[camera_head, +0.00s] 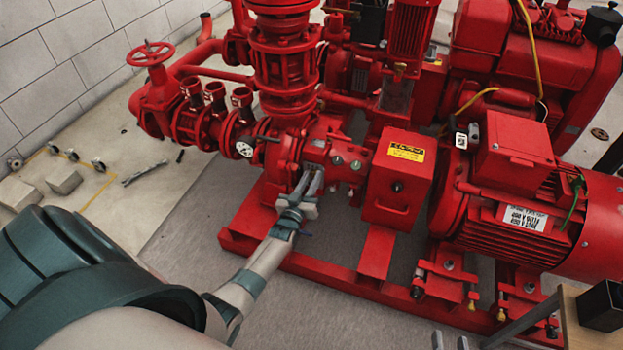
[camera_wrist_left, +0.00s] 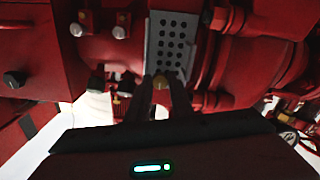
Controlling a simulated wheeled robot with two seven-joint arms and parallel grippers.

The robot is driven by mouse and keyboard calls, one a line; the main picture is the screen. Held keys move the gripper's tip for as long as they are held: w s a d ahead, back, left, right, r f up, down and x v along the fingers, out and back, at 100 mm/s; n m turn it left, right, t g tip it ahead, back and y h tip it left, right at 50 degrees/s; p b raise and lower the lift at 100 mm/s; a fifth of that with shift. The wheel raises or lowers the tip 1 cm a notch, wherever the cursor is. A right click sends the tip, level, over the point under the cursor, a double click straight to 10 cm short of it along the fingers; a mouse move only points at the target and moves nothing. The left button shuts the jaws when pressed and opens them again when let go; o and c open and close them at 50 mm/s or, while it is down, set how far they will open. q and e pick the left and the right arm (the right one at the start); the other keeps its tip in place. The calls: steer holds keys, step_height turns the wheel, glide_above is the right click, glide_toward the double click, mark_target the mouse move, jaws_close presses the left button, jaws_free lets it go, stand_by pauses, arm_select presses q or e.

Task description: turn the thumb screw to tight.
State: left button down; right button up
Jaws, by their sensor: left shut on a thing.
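My left gripper (camera_head: 313,172) reaches in from the lower left to the pump casing. In the left wrist view its two dark fingers (camera_wrist_left: 162,90) are shut on the thumb screw, one on each side. In the head view the fingers hide the screw, and its turn angle cannot be read. Two grey fingertips of my right gripper (camera_head: 450,342) show at the bottom edge, apart, with nothing between them.
A red box with a yellow label (camera_head: 396,178) stands close right of my left gripper. A red motor (camera_head: 515,205) is further right. A red handwheel valve (camera_head: 151,55) is at the upper left. A wooden table corner (camera_head: 585,325) is at the lower right.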

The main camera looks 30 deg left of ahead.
arm_select(q)
steer(key=c, duration=1.6)
jaws_free()
